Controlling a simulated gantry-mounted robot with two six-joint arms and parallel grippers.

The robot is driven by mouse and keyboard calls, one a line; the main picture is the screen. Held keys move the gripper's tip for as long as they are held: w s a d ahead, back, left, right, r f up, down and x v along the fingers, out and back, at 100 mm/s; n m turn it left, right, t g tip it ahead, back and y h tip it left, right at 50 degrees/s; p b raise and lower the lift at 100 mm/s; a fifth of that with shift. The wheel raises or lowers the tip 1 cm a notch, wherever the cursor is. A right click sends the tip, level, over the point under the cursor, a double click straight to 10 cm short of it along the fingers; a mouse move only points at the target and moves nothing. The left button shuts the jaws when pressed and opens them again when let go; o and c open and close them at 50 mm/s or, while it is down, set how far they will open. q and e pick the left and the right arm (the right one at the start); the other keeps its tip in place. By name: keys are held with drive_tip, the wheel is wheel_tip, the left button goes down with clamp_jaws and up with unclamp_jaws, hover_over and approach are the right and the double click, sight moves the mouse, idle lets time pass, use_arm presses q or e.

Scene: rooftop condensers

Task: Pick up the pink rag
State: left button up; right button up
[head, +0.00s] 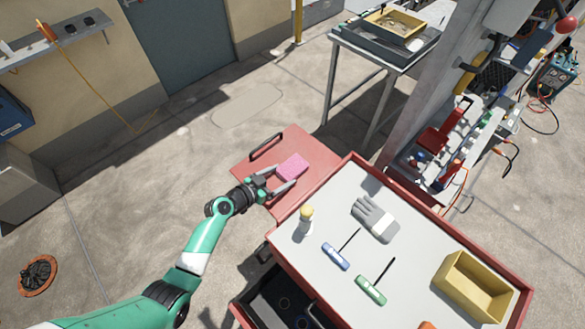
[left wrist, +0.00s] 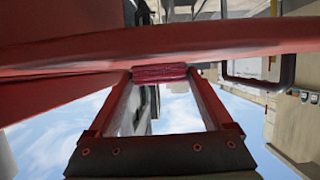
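In the left wrist view the rag (left wrist: 160,73) shows between the far ends of the open fingers (left wrist: 160,82). I cannot tell whether the fingertips touch it. My right gripper is not in view.
The cart top (head: 325,215) holds a grey glove (head: 375,219), a blue-handled tool (head: 335,256), a green-handled tool (head: 371,290), a small yellow-topped bottle (head: 306,220) and a yellow bin (head: 470,288). A black handle (head: 266,147) stands at the shelf's far edge. A metal table (head: 385,50) stands behind.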

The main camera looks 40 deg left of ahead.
use_arm(q)
drive_tip(key=c, duration=0.3)
drive_tip(key=shift+r+p, duration=0.35)
drive_tip(key=shift+r, duration=0.15)
wheel_tip(320, 180, up, 3)
drive_tip(key=shift+f+p, duration=0.1)
drive_tip(key=shift+p, duration=0.65)
drive_tip(key=s+d+r+p, duration=0.1)
drive_tip(key=s+d+r, duration=0.1)
drive_tip(key=s+r, duration=0.1)
drive_tip(key=s+d+r+p, duration=0.2)
drive_tip(key=s+r, duration=0.1)
drive_tip(key=s, duration=0.2)
drive_tip(key=s+d+r+p, duration=0.2)
drive_tip(key=s+r, duration=0.1)
drive_tip(key=s, duration=0.1)
drive_tip(key=shift+s+d+r, duration=0.1)
drive_tip(key=shift+s+d, duration=0.05)
drive_tip(key=shift+s, duration=0.1)
